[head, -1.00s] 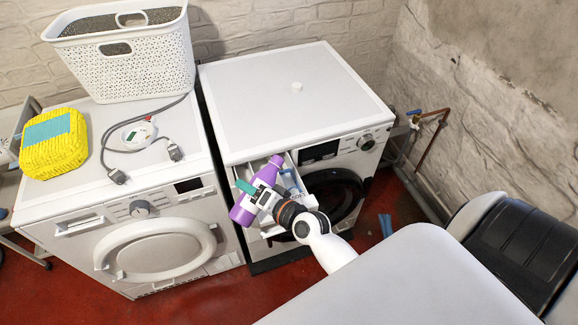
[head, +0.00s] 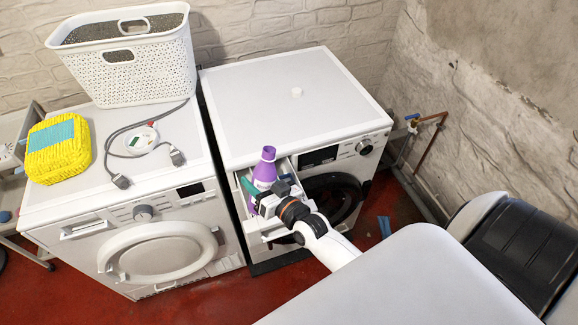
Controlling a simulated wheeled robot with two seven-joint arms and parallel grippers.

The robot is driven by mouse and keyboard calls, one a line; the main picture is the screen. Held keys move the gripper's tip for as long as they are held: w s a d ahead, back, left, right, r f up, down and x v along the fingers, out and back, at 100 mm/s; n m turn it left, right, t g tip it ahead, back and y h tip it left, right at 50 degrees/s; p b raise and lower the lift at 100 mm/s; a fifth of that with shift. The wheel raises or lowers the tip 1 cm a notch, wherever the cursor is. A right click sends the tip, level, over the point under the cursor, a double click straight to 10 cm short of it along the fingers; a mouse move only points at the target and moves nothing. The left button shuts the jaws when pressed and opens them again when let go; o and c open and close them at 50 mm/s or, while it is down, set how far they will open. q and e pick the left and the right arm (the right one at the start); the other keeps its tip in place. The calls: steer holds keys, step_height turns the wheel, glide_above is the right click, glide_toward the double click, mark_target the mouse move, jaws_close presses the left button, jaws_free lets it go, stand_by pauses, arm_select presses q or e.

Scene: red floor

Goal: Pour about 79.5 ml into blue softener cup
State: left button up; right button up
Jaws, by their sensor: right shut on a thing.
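A purple bottle (head: 265,172) stands nearly upright over the open detergent drawer (head: 246,223) of the right-hand washing machine (head: 285,110). My right gripper (head: 262,196) is shut on the bottle's lower body, with the arm reaching in from the lower right. The bottle's narrow neck points up, and I see no liquid stream. The bottle and gripper hide much of the drawer, and I cannot clearly make out the blue softener cup. My left gripper is out of view.
The left machine (head: 95,200) carries a white basket (head: 135,75), a yellow package (head: 58,150) and a cabled plug device (head: 141,138). A pipe with a tap (head: 425,121) is on the right.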

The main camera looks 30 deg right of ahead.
steer(key=n, duration=0.2)
steer(key=n+t+b, duration=0.1)
steer(key=shift+w+d+f+n, duration=0.1)
steer(key=shift+w+d+n, duration=0.1)
steer(key=shift+d+n, duration=0.15)
stand_by(2.5)
